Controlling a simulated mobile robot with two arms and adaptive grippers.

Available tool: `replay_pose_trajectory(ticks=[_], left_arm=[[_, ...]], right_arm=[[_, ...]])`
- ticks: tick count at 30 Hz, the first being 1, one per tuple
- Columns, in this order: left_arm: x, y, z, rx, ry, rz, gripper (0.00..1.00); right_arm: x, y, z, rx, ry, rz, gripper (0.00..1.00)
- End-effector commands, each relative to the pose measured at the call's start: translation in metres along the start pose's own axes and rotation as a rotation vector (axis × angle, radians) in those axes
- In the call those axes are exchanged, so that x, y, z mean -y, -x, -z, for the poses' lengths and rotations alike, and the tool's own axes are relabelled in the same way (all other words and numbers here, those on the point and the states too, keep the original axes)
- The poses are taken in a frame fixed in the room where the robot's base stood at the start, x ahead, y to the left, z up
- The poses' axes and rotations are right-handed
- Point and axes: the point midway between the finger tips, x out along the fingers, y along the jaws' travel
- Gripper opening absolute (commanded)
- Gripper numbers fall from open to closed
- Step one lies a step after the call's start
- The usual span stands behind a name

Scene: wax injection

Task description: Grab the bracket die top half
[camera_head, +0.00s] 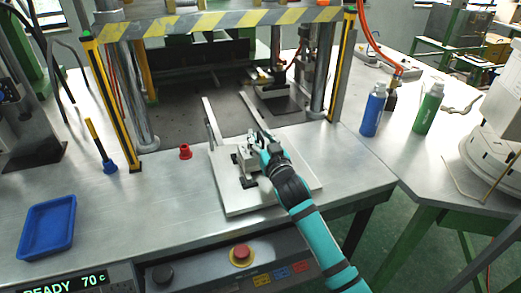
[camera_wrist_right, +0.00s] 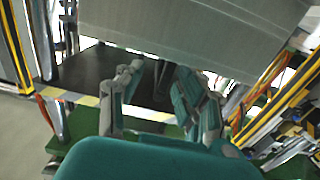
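The bracket die (camera_head: 246,160) is a small pale grey block on a light plate (camera_head: 235,207) in front of the press. I cannot make out a separate top half. My right gripper (camera_head: 261,143) is over the die's right side and hides part of it. Whether they touch is unclear. In the right wrist view, the two fingers of my right gripper (camera_wrist_right: 155,95) stand apart, with no held thing visible between them. A large grey surface (camera_wrist_right: 195,35) fills the top of that view, and I cannot tell what it is. My left gripper is not in view.
Yellow-black posts (camera_head: 112,105) and a striped crossbar (camera_head: 215,21) frame the press. A blue tray (camera_head: 48,226) lies at the left. Blue (camera_head: 373,110) and green (camera_head: 428,108) bottles stand at the right. A red emergency button (camera_head: 242,254) sits in front. The left worktop is mostly clear.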

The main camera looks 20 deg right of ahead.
Motion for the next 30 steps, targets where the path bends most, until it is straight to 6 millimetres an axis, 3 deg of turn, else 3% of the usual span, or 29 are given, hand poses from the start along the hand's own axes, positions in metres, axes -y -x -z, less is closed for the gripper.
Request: replay_pose_trajectory(ticks=[6,15,30], left_arm=[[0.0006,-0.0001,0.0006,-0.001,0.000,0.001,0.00],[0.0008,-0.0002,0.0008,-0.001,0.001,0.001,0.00],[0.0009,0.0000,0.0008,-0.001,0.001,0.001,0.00]], right_arm=[[0.0003,-0.0003,0.0002,-0.001,-0.001,0.001,0.35],[0.0003,-0.0001,0.0001,-0.001,-0.001,0.001,0.00],[0.0003,-0.0001,0.0034,-0.008,0.000,0.001,0.00]])
